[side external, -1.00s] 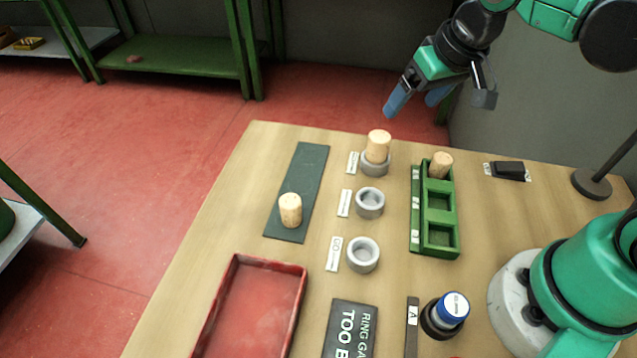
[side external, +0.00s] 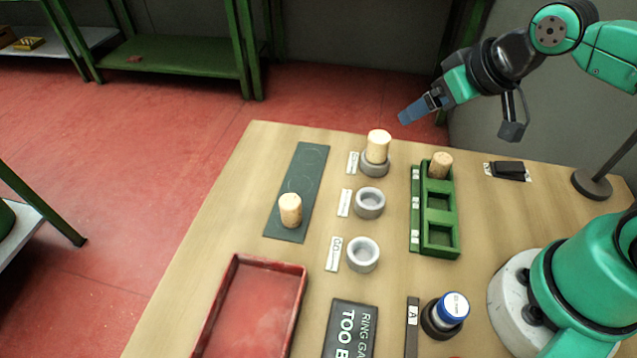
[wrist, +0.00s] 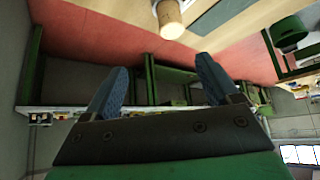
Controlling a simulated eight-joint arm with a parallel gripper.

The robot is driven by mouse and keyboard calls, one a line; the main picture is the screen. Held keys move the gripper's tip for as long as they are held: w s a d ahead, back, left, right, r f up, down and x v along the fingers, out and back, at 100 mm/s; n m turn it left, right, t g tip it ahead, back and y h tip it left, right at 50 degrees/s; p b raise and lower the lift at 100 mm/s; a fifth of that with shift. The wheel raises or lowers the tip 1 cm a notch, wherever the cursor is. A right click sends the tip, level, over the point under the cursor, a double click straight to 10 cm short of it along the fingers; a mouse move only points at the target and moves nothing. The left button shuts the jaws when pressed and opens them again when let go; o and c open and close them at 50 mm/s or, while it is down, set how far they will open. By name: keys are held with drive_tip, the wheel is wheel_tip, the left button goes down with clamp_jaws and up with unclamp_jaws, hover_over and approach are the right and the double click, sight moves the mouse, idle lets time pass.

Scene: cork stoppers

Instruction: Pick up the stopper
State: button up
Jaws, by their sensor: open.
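Three cork stoppers show in the side external view. One stopper (side external: 290,210) stands upright on the dark green mat (side external: 272,227). A second stopper (side external: 378,146) stands in the far grey ring (side external: 374,167). A third stopper (side external: 441,165) stands in the far compartment of the green rack (side external: 456,222). My gripper (side external: 406,116) is above and beyond the far edge of the table, apart from all stoppers. In the wrist view my gripper (wrist: 163,88) has its blue fingers spread with nothing between them. A stopper (wrist: 171,20) shows at the top of that view, ahead of the fingers.
Two empty grey rings (side external: 370,203) (side external: 363,254) stand between mat and rack. A red tray (side external: 203,325), a dark sign (side external: 350,328) and a blue-capped round item (side external: 452,308) are at the front. A black switch (side external: 507,171) and a lamp base (side external: 592,184) are at right.

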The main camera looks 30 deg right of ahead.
drive_tip(key=shift+o, duration=0.2)
idle(0.4)
drive_tip(key=m+g, duration=0.3)
drive_tip(key=g, duration=0.4)
hover_over(380, 136)
drive_tip(key=f, duration=0.3)
drive_tip(key=shift+s+d+f, duration=0.1)
drive_tip(key=shift+s+f, duration=0.05)
drive_tip(key=shift+s, duration=0.05)
drive_tip(key=shift+w+f+m, duration=0.2)
drive_tip(key=shift+f+m, duration=0.1)
drive_tip(key=shift+f, duration=2.95)
clamp_jaws()
